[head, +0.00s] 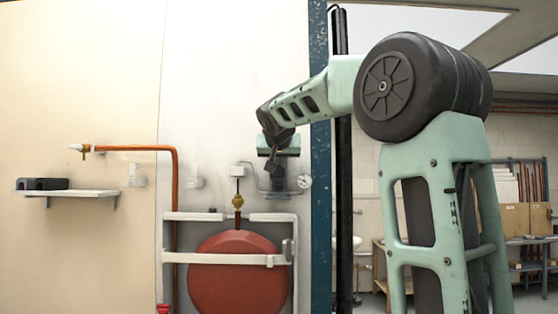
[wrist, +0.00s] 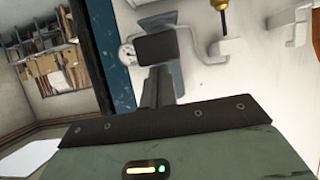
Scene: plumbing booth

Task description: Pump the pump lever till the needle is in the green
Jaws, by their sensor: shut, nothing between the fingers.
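The round white pressure gauge (head: 304,182) hangs on the wall right of the pump; it also shows in the wrist view (wrist: 127,53). Its needle is too small to read. The grey pump (head: 279,184) sits on the wall above the red tank, partly behind my gripper; part of it shows in the wrist view (wrist: 172,22). I cannot make out the pump lever clearly. My gripper (head: 273,164) is shut and empty in front of the pump. Its dark fingers in the wrist view (wrist: 158,48) cover part of the pump, beside the gauge. I cannot tell whether they touch anything.
The red tank (head: 238,275) stands behind a white rail (head: 222,259), with a brass fitting (head: 238,201) above it. A copper pipe (head: 174,210) and a shelf (head: 85,193) are at left. A blue post (head: 320,130) edges the wall at right.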

